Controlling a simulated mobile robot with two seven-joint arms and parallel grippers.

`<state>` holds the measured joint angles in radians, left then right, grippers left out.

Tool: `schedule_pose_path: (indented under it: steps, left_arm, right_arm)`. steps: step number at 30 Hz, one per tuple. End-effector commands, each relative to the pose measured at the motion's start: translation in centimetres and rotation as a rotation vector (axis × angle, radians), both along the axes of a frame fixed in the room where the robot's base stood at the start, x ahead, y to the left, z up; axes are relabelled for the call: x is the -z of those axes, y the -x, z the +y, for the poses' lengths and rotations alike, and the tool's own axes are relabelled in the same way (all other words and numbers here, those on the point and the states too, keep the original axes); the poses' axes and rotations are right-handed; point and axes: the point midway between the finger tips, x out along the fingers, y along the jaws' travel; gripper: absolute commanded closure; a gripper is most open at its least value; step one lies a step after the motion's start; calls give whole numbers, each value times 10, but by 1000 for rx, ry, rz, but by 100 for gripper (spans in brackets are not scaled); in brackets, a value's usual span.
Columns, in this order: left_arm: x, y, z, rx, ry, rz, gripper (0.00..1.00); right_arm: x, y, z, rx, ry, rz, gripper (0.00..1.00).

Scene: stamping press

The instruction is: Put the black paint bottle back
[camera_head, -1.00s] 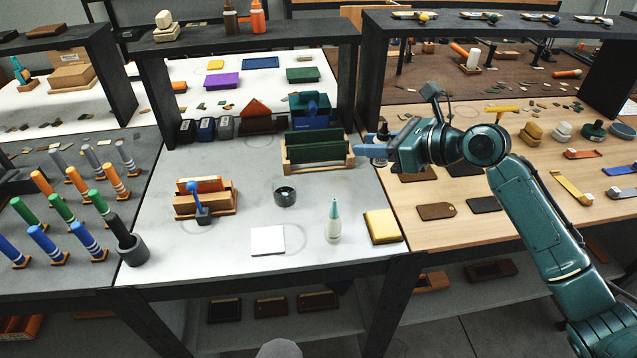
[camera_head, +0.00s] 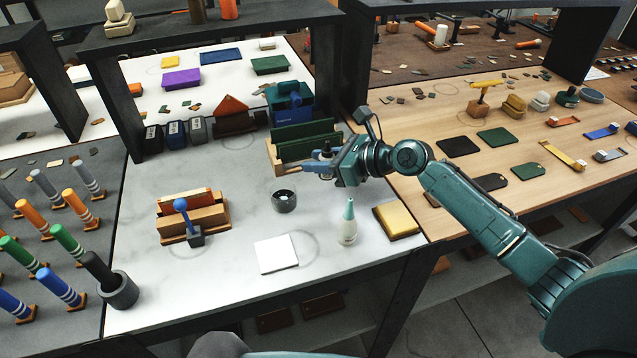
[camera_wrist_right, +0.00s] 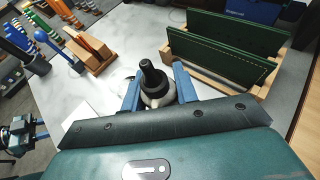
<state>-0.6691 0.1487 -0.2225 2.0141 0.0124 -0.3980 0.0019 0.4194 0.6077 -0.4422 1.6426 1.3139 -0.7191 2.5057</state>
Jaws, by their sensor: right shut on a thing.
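My right gripper (camera_head: 318,168) is shut on the black paint bottle (camera_head: 326,153) in the head view, above the white marble table, just in front of the green panels in their wooden rack (camera_head: 275,158). In the right wrist view the bottle's black cap and neck (camera_wrist_right: 153,77) stand between the blue fingers of my right gripper (camera_wrist_right: 158,90). Its lower part is partly hidden by the gripper.
A dark round pot (camera_head: 284,199), a white square tile (camera_head: 276,254), a teal-tipped bottle (camera_head: 348,228) and a yellow pad (camera_head: 397,216) lie near on the marble table. A black shelf (camera_head: 215,25) overhangs the back.

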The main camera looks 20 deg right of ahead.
Motion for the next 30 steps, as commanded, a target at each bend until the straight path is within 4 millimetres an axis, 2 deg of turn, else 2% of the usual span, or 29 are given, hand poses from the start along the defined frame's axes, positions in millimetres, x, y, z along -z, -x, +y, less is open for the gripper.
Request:
schedule_pose_path:
  steps: [12, 25, 26, 30]
  left_arm:
    - [1, -2, -5, 8, 10, -18, 64]
    - [-3, -6, -5, 18, 5, -32, 64]
    - [-3, -6, -4, 18, 5, -31, 64]
    - [-2, -6, -4, 17, 3, -30, 64]
  right_arm:
    - [50, 0, 0, 1, -2, -1, 94]
    - [56, 0, 0, 0, -1, -1, 94]
    - [55, 0, 0, 0, -1, -2, 68]
    - [55, 0, 0, 0, 0, -1, 57]
